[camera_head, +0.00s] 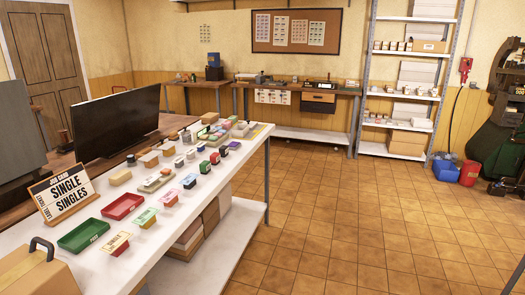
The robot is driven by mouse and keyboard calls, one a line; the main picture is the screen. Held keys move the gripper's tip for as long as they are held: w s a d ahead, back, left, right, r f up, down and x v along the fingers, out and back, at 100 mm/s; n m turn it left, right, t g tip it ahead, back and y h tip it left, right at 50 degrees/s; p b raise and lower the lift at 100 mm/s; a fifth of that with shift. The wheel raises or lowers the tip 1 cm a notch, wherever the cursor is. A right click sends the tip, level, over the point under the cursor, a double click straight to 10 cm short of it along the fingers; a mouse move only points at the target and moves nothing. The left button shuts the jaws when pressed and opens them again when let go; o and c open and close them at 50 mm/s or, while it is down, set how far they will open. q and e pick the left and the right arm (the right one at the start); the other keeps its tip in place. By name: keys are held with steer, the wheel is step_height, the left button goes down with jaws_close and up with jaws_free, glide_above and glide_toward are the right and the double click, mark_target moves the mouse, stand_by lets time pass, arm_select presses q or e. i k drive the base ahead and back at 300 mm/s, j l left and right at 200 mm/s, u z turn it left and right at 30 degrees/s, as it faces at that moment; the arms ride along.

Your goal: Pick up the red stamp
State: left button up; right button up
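A small block that looks like a red stamp (214,158) stands on the white table (206,196), in a row of similar small stamps. A green one (204,167) is on its near left side, and a purple one (223,151) and a black one (234,145) are on its far right side. It is small in the picture, so its details cannot be told. Neither of my grippers is in view.
A red tray (122,206), a green tray (83,236) and a "SINGLE SINGLES" sign (65,192) are at the near end. A cardboard box (40,272) is at the lower left. A monitor (118,122) stands behind.

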mark_target(215, 159)
steer(key=i+u, duration=0.15)
steer(key=i, duration=0.45)
steer(key=i+l+u, duration=0.15)
steer(key=i, duration=0.45)
steer(key=i+l+u, duration=0.15)
steer(key=i, duration=0.45)
steer(key=l, duration=0.1)
